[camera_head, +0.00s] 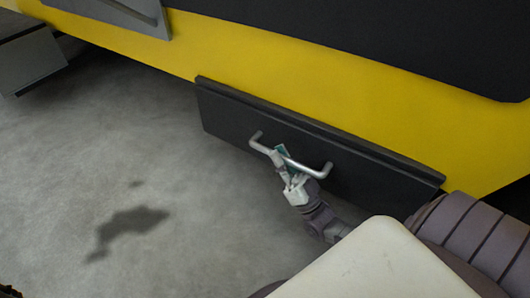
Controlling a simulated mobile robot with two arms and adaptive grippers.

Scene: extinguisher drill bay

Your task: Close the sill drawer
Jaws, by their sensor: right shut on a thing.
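The sill drawer (225,117) is a long dark panel low on the yellow side of a vehicle-like body. Its front stands out a little from the yellow face, with a narrow top edge showing; how far it is open I cannot tell exactly. A silvery bar handle (315,171) is fixed across its middle. My right gripper (284,163) is at the handle, its fingers shut around the bar left of its middle. The fingers hide part of the bar. My left gripper is not in view.
The yellow body (250,50) rises behind the drawer, with a large black panel (400,40) above. A grey panel with a handle (115,12) is at the upper left, and a grey box-like part (30,62) is at the left edge. The concrete floor (160,150) is clear, with a dark stain.

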